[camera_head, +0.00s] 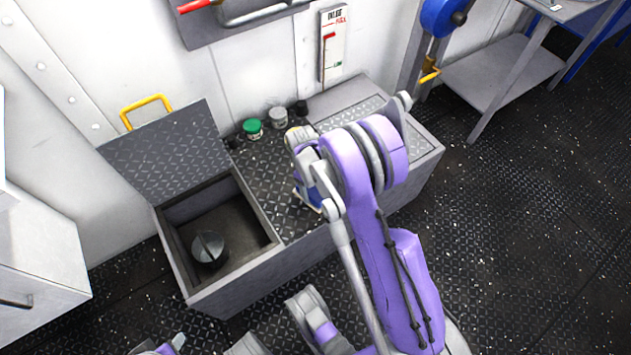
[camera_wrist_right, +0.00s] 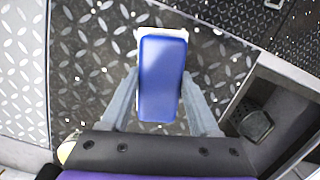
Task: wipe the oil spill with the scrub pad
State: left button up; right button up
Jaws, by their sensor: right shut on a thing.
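The scrub pad (camera_wrist_right: 163,75) is a blue block with a white edge at its far end and sides. My right gripper (camera_wrist_right: 161,105) is shut on it, one grey finger along each side. In the head view the pad (camera_head: 311,198) is mostly hidden by my right gripper (camera_head: 305,182), over the dark top of the bench locker (camera_head: 268,165). I cannot tell whether the pad touches the top. I cannot make out a distinct oil spill; the arm covers part of the top. My left gripper is not seen clearly.
Left of the pad, an open lid (camera_head: 165,150) with a yellow handle stands above a bin (camera_head: 180,255) holding a dark round object (camera_head: 209,250). A green-lidded jar (camera_head: 252,128) and a grey-lidded jar (camera_head: 279,117) stand at the back wall. A shelf table (camera_head: 490,75) is at right.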

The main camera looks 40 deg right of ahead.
aim_at(314, 192)
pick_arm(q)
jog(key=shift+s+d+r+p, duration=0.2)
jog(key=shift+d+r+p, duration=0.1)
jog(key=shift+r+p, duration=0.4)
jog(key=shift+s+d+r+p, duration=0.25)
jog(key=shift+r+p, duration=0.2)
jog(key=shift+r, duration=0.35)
pick_arm(e)
jog(key=shift+r, duration=2.4)
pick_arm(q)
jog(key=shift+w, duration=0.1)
